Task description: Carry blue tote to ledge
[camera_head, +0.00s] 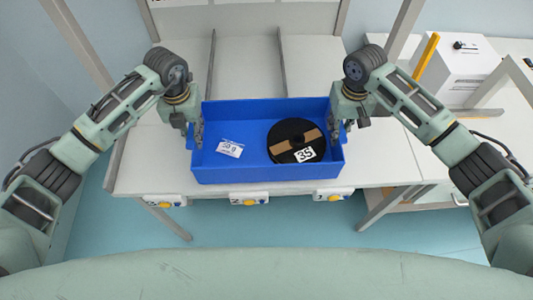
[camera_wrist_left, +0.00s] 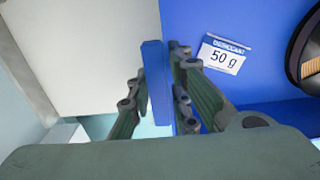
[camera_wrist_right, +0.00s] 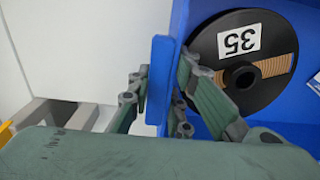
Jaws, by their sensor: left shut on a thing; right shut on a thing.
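The blue tote (camera_head: 250,174) is in the middle of the head view, over the front part of the white table. Inside it are a black spool (camera_head: 283,137) with a tan band and a label reading 35, and a white card (camera_head: 230,148), which reads 50 g in the left wrist view (camera_wrist_left: 222,55). My left gripper (camera_head: 198,132) is shut on the tote's left wall (camera_wrist_left: 156,80). My right gripper (camera_head: 338,128) is shut on its right wall (camera_wrist_right: 159,80). Whether the tote touches the table is hard to tell.
The white table (camera_head: 140,170) has lanes split by thin dividers (camera_head: 281,65) behind the tote. Numbered plates with yellow buttons (camera_head: 249,199) line its front edge. At right, a white box (camera_head: 460,70) and a yellow bar (camera_head: 426,55) stand on another surface.

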